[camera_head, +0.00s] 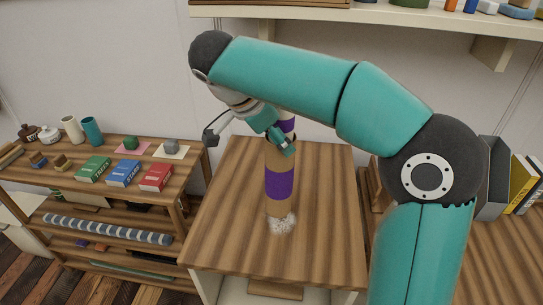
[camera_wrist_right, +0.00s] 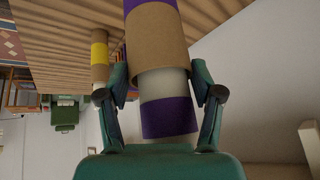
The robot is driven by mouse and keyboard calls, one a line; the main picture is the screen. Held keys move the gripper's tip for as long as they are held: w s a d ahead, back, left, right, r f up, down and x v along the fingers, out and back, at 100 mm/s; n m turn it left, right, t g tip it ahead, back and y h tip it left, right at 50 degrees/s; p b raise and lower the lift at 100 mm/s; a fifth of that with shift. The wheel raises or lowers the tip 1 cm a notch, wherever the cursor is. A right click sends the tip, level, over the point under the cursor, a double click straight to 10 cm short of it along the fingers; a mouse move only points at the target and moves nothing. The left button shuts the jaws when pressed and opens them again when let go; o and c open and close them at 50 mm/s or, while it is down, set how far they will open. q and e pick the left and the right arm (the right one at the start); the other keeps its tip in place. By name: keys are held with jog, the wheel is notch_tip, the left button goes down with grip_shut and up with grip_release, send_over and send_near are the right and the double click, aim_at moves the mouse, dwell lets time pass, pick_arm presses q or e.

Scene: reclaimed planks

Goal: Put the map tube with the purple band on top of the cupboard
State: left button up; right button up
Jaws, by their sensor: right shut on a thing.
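The map tube with the purple band (camera_head: 279,182) is brown cardboard and stands about upright over the wooden top of the cupboard (camera_head: 326,215). A pale speckled patch (camera_head: 283,224) shows at its lower end; I cannot tell whether the tube touches the top. My right gripper (camera_head: 281,141) is shut on the tube's upper part. In the right wrist view the gripper's fingers (camera_wrist_right: 166,92) sit on both sides of the tube (camera_wrist_right: 158,42), which shows cardboard, white and purple sections. My left gripper is not in view.
A low shelf (camera_head: 186,203) with books, vases and a striped roll stands at left. A wall shelf (camera_head: 400,14) hangs above. Folders (camera_head: 520,180) stand at right. A yellow-banded tube (camera_wrist_right: 99,54) shows in the wrist view. The cupboard top around the held tube is clear.

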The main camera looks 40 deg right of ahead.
jog(key=shift+f, duration=1.9)
jog(key=shift+f+b, duration=0.1)
jog(key=shift+b, duration=0.2)
jog(key=o, duration=1.5)
jog(key=shift+r, duration=0.2)
jog(key=p+v, duration=0.1)
jog(key=v, duration=1.1)
jog(key=shift+f, duration=0.1)
